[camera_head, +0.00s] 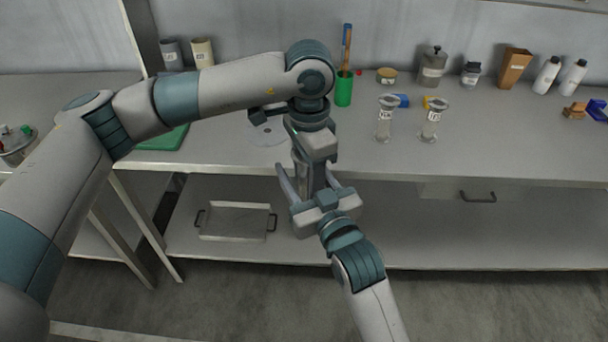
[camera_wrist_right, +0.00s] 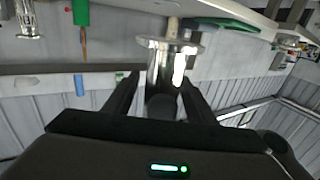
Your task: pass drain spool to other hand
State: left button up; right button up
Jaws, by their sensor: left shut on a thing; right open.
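The drain spool (camera_head: 307,177) is a shiny metal cylinder with a wide flange, held in the air in front of the bench edge. It also shows in the right wrist view (camera_wrist_right: 172,68), flange away from the camera. My left gripper (camera_head: 313,160), on the arm from the left, points down and is shut on the spool; its fingertips are partly hidden. My right gripper (camera_head: 309,180), on the arm from below, is open. Its two fingers stand on either side of the spool, and in the right wrist view (camera_wrist_right: 160,85) the spool lies between them. Whether they touch it is unclear.
On the bench (camera_head: 520,150) stand two labelled flanged pieces (camera_head: 384,120) (camera_head: 431,121), a green cup (camera_head: 344,90) and several bottles along the back. A green mat (camera_head: 163,138) lies left. A tray (camera_head: 236,221) sits on the lower shelf.

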jog(key=shift+c, duration=0.2)
jog(key=c, duration=1)
pick_arm(q)
jog(key=o, duration=1.2)
pick_arm(e)
grip_shut()
pick_arm(q)
jog(key=shift+o, duration=0.2)
jog(key=shift+r, duration=0.1)
notch_tip(320, 180, up, 12)
jog(key=shift+f, duration=0.1)
